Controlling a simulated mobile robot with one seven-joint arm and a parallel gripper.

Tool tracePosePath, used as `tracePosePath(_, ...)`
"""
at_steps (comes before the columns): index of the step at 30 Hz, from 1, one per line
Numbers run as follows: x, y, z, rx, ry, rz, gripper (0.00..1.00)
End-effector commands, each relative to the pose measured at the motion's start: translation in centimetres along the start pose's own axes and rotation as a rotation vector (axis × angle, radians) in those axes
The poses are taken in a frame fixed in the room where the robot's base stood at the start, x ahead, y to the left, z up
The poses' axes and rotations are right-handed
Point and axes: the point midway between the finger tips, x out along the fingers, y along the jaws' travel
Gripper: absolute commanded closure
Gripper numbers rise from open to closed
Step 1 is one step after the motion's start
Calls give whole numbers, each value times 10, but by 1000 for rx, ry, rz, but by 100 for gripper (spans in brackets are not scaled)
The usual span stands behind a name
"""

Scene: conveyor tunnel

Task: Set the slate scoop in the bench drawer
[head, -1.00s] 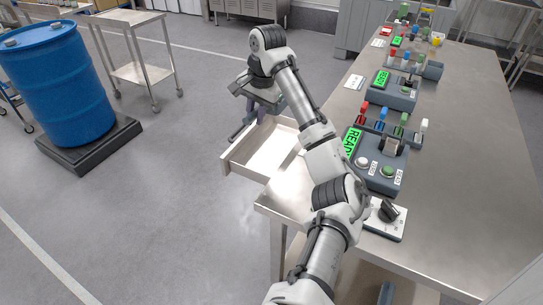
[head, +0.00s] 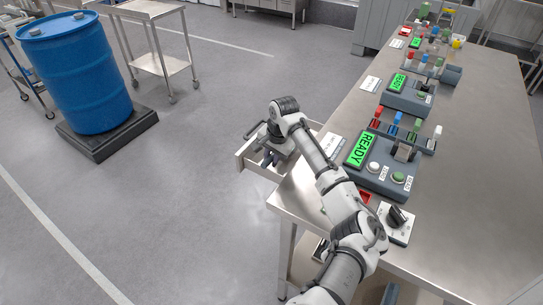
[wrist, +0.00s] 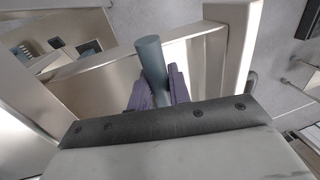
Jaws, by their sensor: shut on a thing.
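The slate scoop (wrist: 151,62) shows in the wrist view as a grey-blue rounded handle. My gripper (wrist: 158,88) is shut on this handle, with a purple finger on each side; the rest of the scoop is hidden. The bench drawer (head: 258,167) is pulled out from the left side of the steel bench in the head view. My gripper (head: 268,158) is over the drawer, with its fingers pointing down; my arm covers much of the drawer. The drawer's pale wall (wrist: 232,42) and bright inside also show in the wrist view, close to the scoop.
The steel bench (head: 460,190) carries control boxes with green READY screens (head: 359,148), coloured levers and a dark knob panel (head: 397,222). A blue drum (head: 75,75) stands on a dark platform at the left, near a steel cart (head: 160,62). The floor left of the drawer is clear.

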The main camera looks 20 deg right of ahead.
Motion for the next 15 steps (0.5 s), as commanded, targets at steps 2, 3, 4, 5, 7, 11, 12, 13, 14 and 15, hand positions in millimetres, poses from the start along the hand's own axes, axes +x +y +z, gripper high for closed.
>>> tracePosePath(2,0,0,0,0,1,-1,100)
tracePosePath(3,0,0,0,0,1,-1,100)
tracePosePath(4,0,0,0,0,1,-1,100)
tracePosePath(5,0,0,0,0,1,-1,100)
tracePosePath(7,0,0,0,0,1,-1,100)
tracePosePath(11,4,0,0,0,0,-1,100)
tracePosePath(12,5,0,0,0,-1,-2,100)
tracePosePath(13,6,1,0,0,-1,-2,100)
tracePosePath(14,7,1,0,0,0,-2,100)
tracePosePath(15,8,1,0,0,0,-2,100)
